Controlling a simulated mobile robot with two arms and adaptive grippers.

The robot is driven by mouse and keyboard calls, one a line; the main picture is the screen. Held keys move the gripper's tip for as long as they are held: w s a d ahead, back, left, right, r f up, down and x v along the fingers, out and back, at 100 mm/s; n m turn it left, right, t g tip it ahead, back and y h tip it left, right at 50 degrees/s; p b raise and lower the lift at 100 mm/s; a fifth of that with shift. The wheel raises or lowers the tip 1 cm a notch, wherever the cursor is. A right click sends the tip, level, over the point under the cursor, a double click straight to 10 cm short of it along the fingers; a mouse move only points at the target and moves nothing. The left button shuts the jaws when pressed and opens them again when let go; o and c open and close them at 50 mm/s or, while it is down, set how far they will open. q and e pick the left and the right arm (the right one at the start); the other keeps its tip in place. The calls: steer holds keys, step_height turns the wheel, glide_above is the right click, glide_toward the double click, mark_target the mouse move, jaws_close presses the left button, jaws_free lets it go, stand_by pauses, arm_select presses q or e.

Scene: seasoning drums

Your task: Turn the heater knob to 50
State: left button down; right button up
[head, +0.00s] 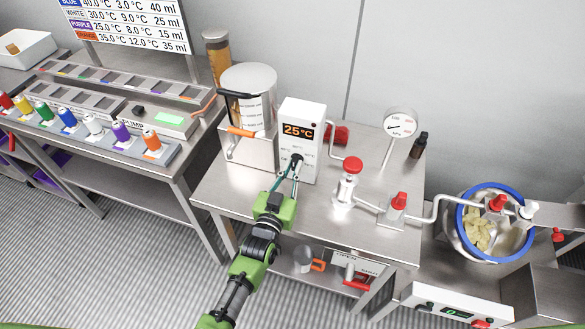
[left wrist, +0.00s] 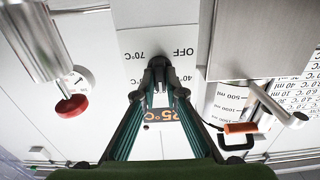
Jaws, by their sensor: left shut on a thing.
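The heater (head: 303,125) is a white upright box on the steel table. Its orange display reads 25°C, and the digits also show partly behind my fingers in the left wrist view (left wrist: 158,116). The dark heater knob (left wrist: 158,64) is on the front face, among printed marks such as OFF, 40 and 70°C. My left gripper (head: 294,168) has its fingertips at the knob and is shut on it. The fingers hide part of the dial, so I cannot tell exactly where the knob points. My right gripper is not in view.
A steel tank with a graduated clear vessel (head: 250,100) stands left of the heater. A red-capped valve (head: 354,166) and pipes stand to the right, with a pressure gauge (head: 400,124) behind. A blue-rimmed drum (head: 519,250) is at far right. The table front is mostly clear.

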arm_select(q)
steer(key=c, duration=2.1)
jaws_free()
steer(key=v, duration=1.2)
